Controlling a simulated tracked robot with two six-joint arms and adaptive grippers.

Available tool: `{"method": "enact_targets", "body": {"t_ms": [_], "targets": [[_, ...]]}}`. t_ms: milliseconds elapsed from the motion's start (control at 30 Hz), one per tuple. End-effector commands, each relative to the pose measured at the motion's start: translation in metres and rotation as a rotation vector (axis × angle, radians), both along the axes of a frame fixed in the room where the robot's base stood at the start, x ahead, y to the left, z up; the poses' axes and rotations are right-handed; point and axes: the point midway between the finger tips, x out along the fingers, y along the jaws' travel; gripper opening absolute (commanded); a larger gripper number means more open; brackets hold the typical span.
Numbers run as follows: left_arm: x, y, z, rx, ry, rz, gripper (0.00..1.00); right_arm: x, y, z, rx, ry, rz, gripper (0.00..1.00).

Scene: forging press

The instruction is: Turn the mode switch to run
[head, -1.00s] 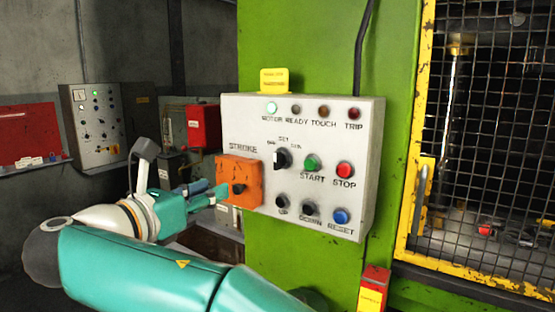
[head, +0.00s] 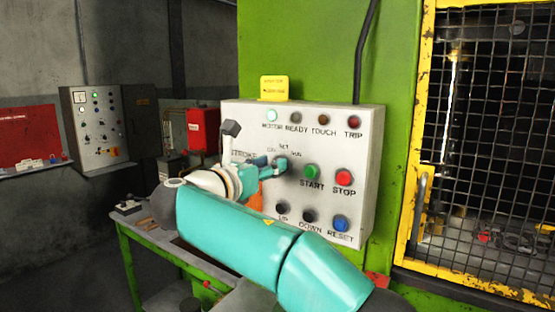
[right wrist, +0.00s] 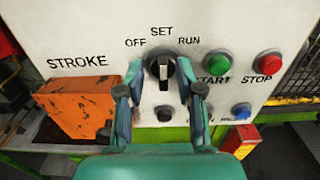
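The mode switch (right wrist: 161,72) is a round black knob with a raised bar on a white control panel (head: 237,112). Labels OFF, SET and RUN arc above it. In the right wrist view its bar stands about upright, toward SET. My right gripper (right wrist: 161,70) is open, with one finger on each side of the knob and visible gaps to the bar. In the head view the right gripper (head: 272,166) reaches the panel from the left and hides most of the switch. My left gripper is not in view.
Right of the switch are a green START button (right wrist: 216,64) and a red STOP button (right wrist: 269,62). An orange STROKE box (right wrist: 75,108) juts out at the left. UP, DOWN and a blue RESET button (head: 341,223) sit below. A yellow-framed mesh guard (head: 425,130) stands at the right.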

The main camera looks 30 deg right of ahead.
Motion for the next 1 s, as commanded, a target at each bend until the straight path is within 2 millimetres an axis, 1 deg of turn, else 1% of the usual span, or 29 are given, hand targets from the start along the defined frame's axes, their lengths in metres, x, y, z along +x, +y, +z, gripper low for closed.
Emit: {"method": "enact_targets", "body": {"t_ms": [33,100,200,500,567,600,733,867,900,933,1000], "targets": [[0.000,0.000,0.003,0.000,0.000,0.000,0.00,0.002,-0.006,0.001,0.000,0.001,-0.002,0.36],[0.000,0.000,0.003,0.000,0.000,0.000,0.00,0.005,-0.012,0.000,0.000,0.001,-0.002,0.36],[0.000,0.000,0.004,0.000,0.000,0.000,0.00,0.007,-0.016,0.000,0.000,0.001,0.000,0.36],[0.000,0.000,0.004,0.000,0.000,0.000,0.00,0.007,-0.019,0.000,-0.001,0.000,-0.001,0.36],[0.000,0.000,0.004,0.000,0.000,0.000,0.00,0.007,-0.019,0.000,-0.001,0.000,-0.001,0.28],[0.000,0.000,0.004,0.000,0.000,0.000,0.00,0.007,-0.019,0.000,-0.001,0.000,-0.001,0.22],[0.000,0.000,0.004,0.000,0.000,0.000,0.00,0.007,-0.019,0.000,-0.001,-0.001,0.000,0.00],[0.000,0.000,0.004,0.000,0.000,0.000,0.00,0.008,-0.019,0.000,-0.001,0.000,0.000,0.00],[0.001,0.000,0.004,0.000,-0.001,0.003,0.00,0.006,-0.034,0.000,-0.001,0.000,-0.005,0.00],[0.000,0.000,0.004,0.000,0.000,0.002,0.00,0.007,-0.029,0.000,-0.001,-0.002,-0.002,0.00],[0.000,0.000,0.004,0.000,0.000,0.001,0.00,0.007,-0.025,0.000,-0.002,-0.004,-0.002,0.00]]}}
